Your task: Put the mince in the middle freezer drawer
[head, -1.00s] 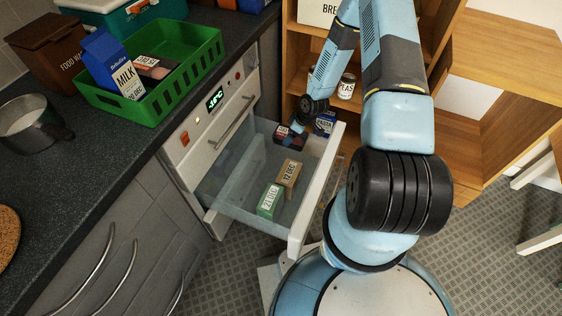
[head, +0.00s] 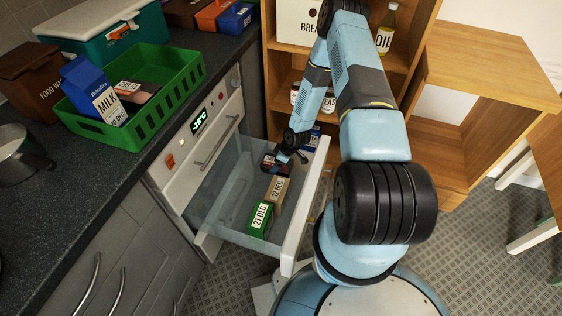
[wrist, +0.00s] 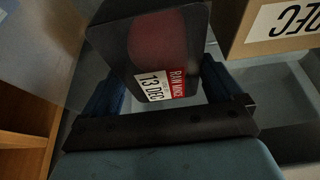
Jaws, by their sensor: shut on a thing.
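The mince is a black tray with red meat and a "13 DEC" label; it fills the upper middle of the wrist view (wrist: 165,50). My gripper (wrist: 160,85) is shut on it, with a blue finger at each side. In the head view the mince (head: 274,166) is at the far end of an open freezer drawer (head: 304,215), low over or inside it, close to a tan box. I cannot tell whether it touches the drawer floor. The open drawer has clear sides and a white front. A white front with a handle (head: 220,142) is shut above it.
In the drawer are a tan box (head: 277,192) and a green box (head: 260,217). A green crate (head: 165,115) with milk (head: 95,95) and another labelled pack (head: 137,91) stands on the counter (head: 60,180). Wooden shelves (head: 395,110) stand behind the arm.

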